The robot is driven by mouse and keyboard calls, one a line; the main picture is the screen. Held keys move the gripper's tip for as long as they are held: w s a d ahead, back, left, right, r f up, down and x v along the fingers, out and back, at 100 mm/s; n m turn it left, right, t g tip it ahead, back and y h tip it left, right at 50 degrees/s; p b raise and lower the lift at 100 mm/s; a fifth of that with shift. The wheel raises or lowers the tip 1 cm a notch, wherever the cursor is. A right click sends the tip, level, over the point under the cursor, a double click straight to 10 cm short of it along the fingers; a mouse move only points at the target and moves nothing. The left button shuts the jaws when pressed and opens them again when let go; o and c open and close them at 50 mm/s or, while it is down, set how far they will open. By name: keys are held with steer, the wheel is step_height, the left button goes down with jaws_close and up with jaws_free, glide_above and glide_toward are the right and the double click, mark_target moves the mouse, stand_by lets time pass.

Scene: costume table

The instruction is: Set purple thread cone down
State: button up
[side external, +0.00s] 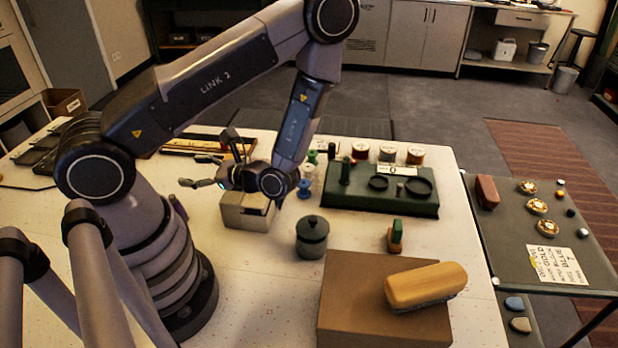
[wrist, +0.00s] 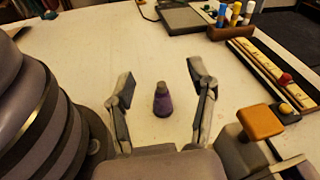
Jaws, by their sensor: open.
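The purple thread cone (wrist: 162,104) stands upright on the pale table in the wrist view, with a grey-brown tip. My gripper (wrist: 160,78) is open, with one finger on each side of the cone and a visible gap to it on both sides. In the side external view my gripper (side external: 207,162) is low over the left part of the table, its fingers spread and pointing left.
A beige block (side external: 246,212) stands close beside my gripper. A green lidded pot (side external: 312,240), a brown box (side external: 345,290) and a dark green tray (side external: 335,196) lie to the right. A long slotted tray (wrist: 265,72) is at right; bare table lies beyond the cone.

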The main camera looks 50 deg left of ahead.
steer(key=w+d+r+n+t+h, duration=0.1)
steer(key=d+r+n+t+h, duration=0.1)
steer(key=r, duration=0.5)
steer(key=w+d+r+n+t+h, duration=0.2)
steer(key=d+r+n+t+h, duration=0.1)
steer(key=r+h, duration=0.4)
steer(key=d+n, duration=0.1)
steer(key=n, duration=0.1)
steer(key=shift+d+n, duration=0.3)
steer(key=shift+d, duration=0.05)
steer(key=s+d+r+n+t+h, duration=0.1)
steer(key=d+r+t+h, duration=0.3)
steer(key=r+t, duration=0.5)
step_height(320, 180, up, 2)
steer(key=shift+s+d+r, duration=0.1)
steer(key=shift+s+d, duration=0.4)
steer(key=shift+s, duration=0.15)
steer(key=shift+o, duration=0.7)
steer(key=shift+s+d+r, duration=0.1)
steer(key=shift+r, duration=0.15)
